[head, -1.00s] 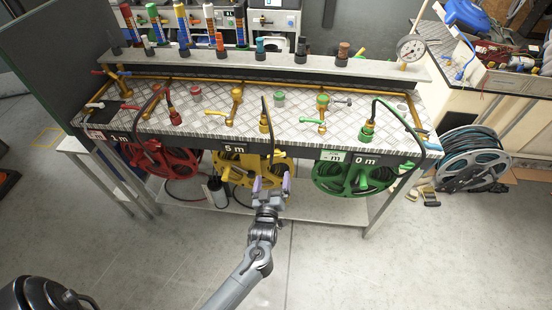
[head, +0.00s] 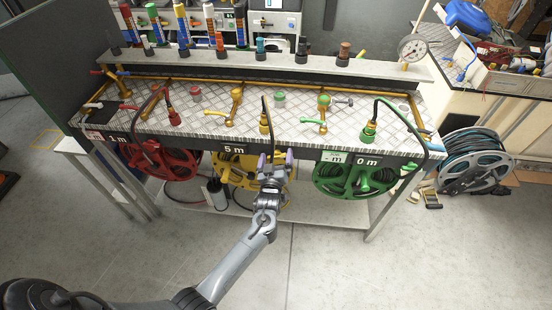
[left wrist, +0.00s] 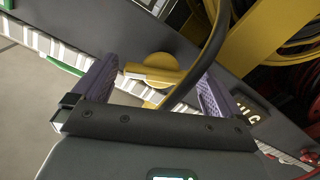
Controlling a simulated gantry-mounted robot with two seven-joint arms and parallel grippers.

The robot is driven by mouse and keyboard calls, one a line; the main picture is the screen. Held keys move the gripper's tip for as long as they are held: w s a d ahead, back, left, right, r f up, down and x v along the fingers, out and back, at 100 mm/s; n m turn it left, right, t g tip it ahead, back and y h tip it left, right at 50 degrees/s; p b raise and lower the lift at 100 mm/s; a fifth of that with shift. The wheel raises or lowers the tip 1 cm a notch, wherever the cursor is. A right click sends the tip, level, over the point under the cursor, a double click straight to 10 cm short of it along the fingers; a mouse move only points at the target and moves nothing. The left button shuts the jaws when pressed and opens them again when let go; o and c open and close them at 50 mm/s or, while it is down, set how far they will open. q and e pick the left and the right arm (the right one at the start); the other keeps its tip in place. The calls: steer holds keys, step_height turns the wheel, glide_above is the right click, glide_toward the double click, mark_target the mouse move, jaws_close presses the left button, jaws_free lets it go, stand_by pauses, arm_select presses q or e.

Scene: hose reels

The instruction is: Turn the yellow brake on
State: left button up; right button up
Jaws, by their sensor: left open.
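The yellow hose reel (head: 228,166) hangs under the front edge of the bench, beneath the 5 m label. In the left wrist view, a rounded yellow part (left wrist: 155,68) that looks like the brake shows between my two purple fingers, against the dark front panel. A black hose (left wrist: 208,52) curves past it. My left gripper (head: 275,160) is open and empty, in front of the right side of the yellow reel, just below the panel. It hides part of that reel, and the brake cannot be made out in the head view. My right gripper is not in view.
A red reel (head: 160,160) hangs to the left and a green reel (head: 345,180) to the right. Valves and hose fittings stand on the bench top (head: 200,128). A low shelf (head: 325,213) lies under the reels. The floor in front is clear.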

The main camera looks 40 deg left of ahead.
arm_select(q)
steer(key=shift+c, duration=0.3)
steer(key=c, duration=0.8)
steer(key=m+p, duration=0.2)
steer(key=shift+r+m, duration=0.25)
steer(key=shift+m, duration=0.05)
steer(key=shift+f+m+p, duration=0.1)
steer(key=shift+m+p, duration=0.25)
steer(key=shift+m, duration=0.55)
steer(key=shift+f, duration=0.1)
steer(key=shift+c, duration=0.4)
steer(key=o, duration=0.9)
steer(key=shift+o, duration=0.2)
steer(key=shift+d, duration=0.1)
